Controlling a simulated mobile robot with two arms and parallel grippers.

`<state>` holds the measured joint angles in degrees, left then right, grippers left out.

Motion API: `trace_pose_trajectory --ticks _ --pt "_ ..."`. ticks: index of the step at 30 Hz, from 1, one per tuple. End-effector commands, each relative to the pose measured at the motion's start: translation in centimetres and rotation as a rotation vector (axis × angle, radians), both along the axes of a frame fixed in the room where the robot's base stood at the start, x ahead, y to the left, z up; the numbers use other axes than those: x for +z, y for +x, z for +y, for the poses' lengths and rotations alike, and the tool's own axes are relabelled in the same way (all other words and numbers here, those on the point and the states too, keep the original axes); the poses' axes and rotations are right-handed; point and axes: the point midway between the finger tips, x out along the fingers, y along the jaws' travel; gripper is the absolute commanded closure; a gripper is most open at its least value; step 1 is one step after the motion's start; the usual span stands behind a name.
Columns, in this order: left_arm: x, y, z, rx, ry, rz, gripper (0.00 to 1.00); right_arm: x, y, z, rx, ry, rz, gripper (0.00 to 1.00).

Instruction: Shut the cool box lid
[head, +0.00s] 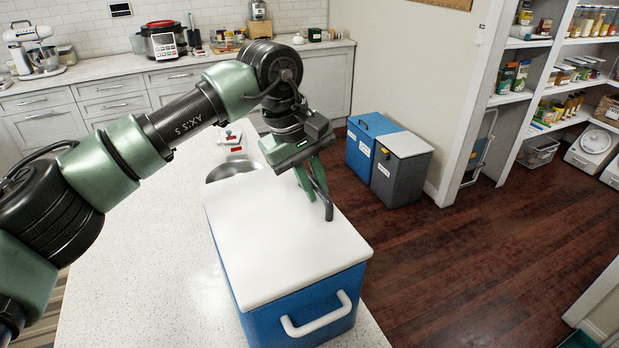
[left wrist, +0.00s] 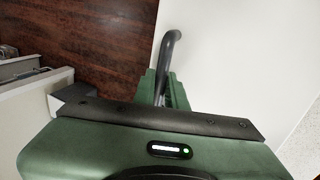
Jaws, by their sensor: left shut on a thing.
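The cool box (head: 290,312) is blue with a white carry handle (head: 316,314) on its front side. It stands on the pale worktop. Its white lid (head: 283,240) lies flat across the top, with no gap that I can make out. A dark bar handle (head: 325,200) rises from the lid near its right edge. My left gripper (head: 312,184) is over that edge, its green fingers shut on the bar handle. In the left wrist view the dark handle (left wrist: 170,52) runs between the fingers, with the white lid (left wrist: 235,60) beside it. My right gripper is not in view.
A metal bowl (head: 232,169) and a small red-and-white item (head: 230,137) are on the worktop behind the box. A blue bin (head: 366,143) and a grey bin (head: 402,172) stand on the wooden floor to the right. Pantry shelves (head: 510,95) are at far right.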

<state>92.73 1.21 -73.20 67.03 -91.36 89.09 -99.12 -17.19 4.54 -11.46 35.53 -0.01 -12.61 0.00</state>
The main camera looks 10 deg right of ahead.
Motion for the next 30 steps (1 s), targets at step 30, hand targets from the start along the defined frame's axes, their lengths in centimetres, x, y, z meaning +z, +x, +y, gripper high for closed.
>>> trace_pose_trajectory --ticks 30 --pt "-0.95 -0.06 -0.06 -0.001 0.004 0.006 0.66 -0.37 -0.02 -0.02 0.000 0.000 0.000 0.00"
